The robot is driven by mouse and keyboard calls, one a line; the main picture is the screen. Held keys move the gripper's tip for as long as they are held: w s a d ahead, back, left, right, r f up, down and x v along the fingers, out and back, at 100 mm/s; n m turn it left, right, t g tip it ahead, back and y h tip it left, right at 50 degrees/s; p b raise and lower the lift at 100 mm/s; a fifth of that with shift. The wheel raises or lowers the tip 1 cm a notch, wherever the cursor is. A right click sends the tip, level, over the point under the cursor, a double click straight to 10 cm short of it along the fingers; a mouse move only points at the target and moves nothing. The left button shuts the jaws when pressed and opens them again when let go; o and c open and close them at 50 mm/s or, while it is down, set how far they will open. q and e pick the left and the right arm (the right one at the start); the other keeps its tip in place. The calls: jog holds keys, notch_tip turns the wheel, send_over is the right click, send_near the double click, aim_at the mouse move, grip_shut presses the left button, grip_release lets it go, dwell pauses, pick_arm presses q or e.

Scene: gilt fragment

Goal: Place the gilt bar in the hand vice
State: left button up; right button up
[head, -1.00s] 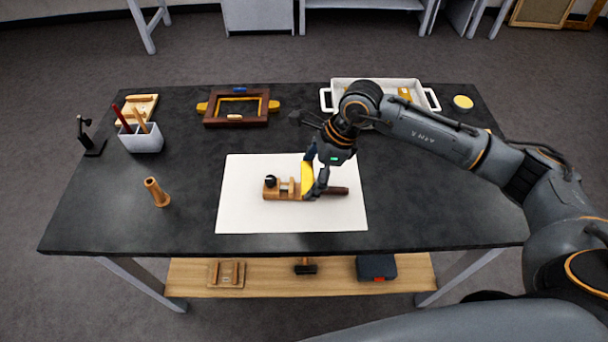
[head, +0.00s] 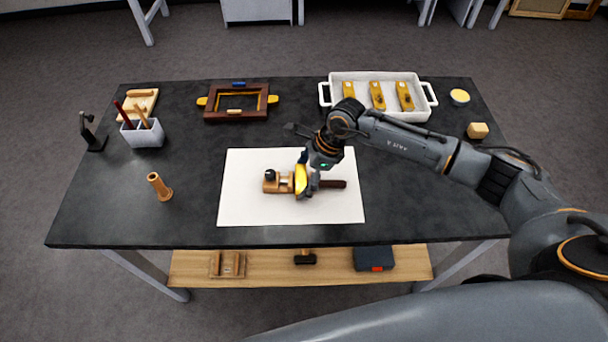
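The hand vice (head: 278,182) is a wooden tool with a black knob and a dark handle (head: 333,184). It lies flat on the white sheet (head: 250,207) in the middle of the table. The yellow gilt bar (head: 301,181) is at the vice's middle, between the wooden jaw end and the handle. My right gripper (head: 308,186) is low over the vice with its fingers at the bar, and looks shut on it. The fingers hide part of the bar and vice, so I cannot tell how deep the bar sits. My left gripper is out of view.
A white tray (head: 431,107) with three yellow pieces stands at the back right. The front right tabletop is clear.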

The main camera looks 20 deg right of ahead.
jog(key=shift+o, duration=0.5)
jog(key=shift+r+p, duration=0.3)
jog(key=b+v, duration=0.4)
jog(key=v, duration=0.8)
jog(key=shift+f, duration=0.15)
